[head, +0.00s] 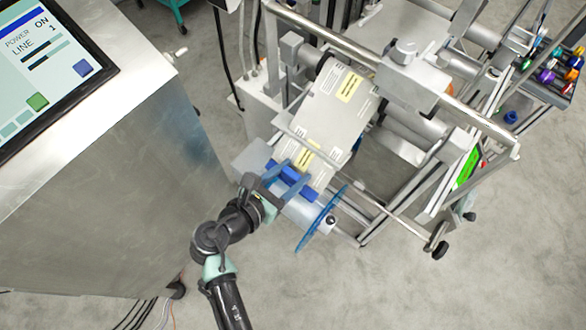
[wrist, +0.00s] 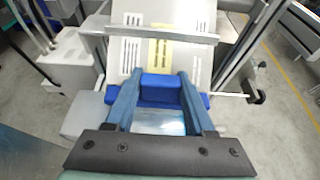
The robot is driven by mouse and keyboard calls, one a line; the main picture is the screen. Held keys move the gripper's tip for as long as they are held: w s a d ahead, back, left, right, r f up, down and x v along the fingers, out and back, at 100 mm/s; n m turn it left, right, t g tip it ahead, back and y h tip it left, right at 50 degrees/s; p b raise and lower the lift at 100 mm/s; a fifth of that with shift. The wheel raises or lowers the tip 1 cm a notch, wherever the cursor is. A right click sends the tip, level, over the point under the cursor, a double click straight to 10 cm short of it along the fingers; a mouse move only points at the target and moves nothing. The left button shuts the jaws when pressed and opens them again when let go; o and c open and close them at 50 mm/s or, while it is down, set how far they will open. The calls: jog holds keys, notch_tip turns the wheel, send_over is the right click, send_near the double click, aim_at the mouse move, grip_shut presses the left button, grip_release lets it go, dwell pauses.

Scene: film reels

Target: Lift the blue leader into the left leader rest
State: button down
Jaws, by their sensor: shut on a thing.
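The blue leader (head: 289,174) is a short blue bar at the lower end of the pale printed film. It also shows in the wrist view (wrist: 161,81) between my two blue-grey fingers. My gripper (head: 294,171) is shut on the leader's raised block, one finger on each side. In the wrist view my gripper (wrist: 156,80) covers part of the wider blue strip below the block. A pale roller with a blue disc (head: 321,217) lies just below the leader. I cannot tell which part is the left leader rest.
The film (head: 335,105) with white and yellow labels runs up into the machine, crossed by a metal bar (wrist: 165,34). A steel cabinet with a screen (head: 45,65) stands at left. Metal rails (head: 405,230) reach out at right. The floor in front is clear.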

aim_at(283, 174)
jog(key=shift+s+a+r+p, duration=0.25)
jog(key=shift+s+r+p, duration=0.1)
jog(key=shift+r+p, duration=0.45)
jog(key=shift+s+a+r+p, duration=0.2)
jog(key=shift+s+r+p, duration=0.1)
jog(key=shift+r+p, duration=0.5)
jog(key=shift+s+a+r+p, duration=0.3)
jog(key=shift+r+p, duration=0.35)
jog(key=shift+p, duration=0.3)
jog(key=s+a+r+p, duration=0.3)
jog(key=s+r+p, duration=0.1)
jog(key=r+p, duration=0.6)
jog(key=shift+s+a+r+p, duration=0.15)
jog(key=shift+s+r+p, duration=0.2)
jog(key=shift+p, duration=1.2)
jog(key=shift+f, duration=0.1)
jog(key=s+a+r+p, duration=0.2)
jog(key=s+r+p, duration=0.1)
jog(key=r+p, duration=0.4)
jog(key=shift+s+a+r+p, duration=0.15)
jog(key=shift+a+r+p, duration=0.05)
jog(key=shift+p, duration=0.5)
dwell(0.3)
dwell(0.4)
